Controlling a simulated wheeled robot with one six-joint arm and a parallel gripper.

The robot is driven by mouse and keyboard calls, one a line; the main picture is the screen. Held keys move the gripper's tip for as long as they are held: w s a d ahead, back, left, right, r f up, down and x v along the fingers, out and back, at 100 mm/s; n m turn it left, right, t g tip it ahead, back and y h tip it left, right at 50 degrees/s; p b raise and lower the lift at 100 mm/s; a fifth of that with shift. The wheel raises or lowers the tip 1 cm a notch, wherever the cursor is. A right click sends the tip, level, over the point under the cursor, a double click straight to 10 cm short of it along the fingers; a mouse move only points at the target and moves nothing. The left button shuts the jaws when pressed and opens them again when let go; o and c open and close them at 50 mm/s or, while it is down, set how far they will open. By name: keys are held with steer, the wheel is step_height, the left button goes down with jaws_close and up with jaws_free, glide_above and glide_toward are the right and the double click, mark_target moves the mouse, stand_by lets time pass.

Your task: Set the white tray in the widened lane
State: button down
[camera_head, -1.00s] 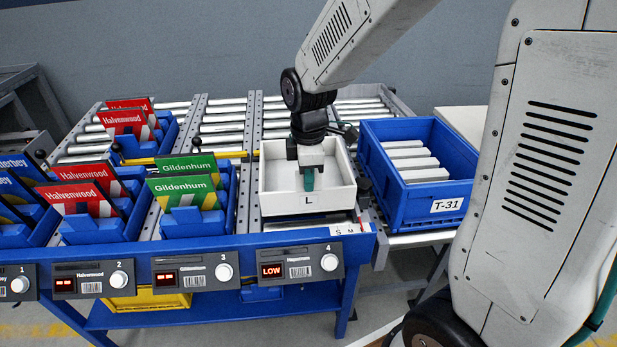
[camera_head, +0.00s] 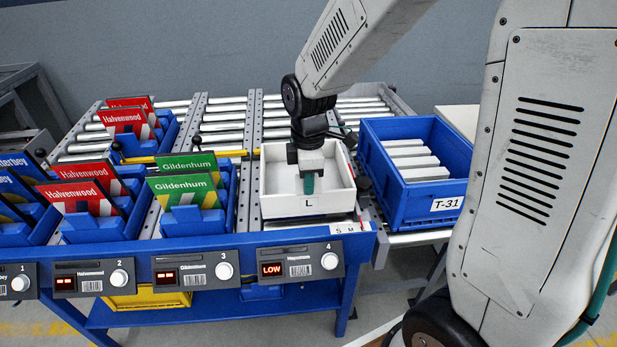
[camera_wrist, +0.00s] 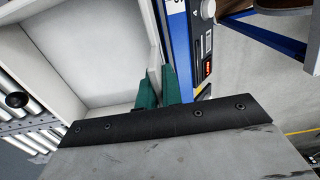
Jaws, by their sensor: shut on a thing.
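The white tray (camera_head: 277,207), an open box marked "L" on its front wall, is at the front end of the rightmost roller lane, above the station 4 panel (camera_head: 300,264). My gripper (camera_head: 309,184) points down at the tray's front wall. In the wrist view the green fingers (camera_wrist: 168,87) are shut on a wall of the white tray (camera_wrist: 90,45), one on each side. The tray looks empty and about level. Whether its underside touches the rollers cannot be told.
A blue bin (camera_head: 408,208) marked "T-31", holding several white trays, stands close on the right. Green Gildenhum packs (camera_head: 184,187) in blue trays fill the lane to the left, red Halvenwood packs (camera_head: 84,194) the one beyond. Bare rollers (camera_head: 278,118) lie behind the white tray.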

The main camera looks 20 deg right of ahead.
steer(key=shift+f, duration=1.55)
steer(key=c, duration=1.5)
jaws_free()
steer(key=o, duration=0.4)
steer(key=shift+r, duration=4)
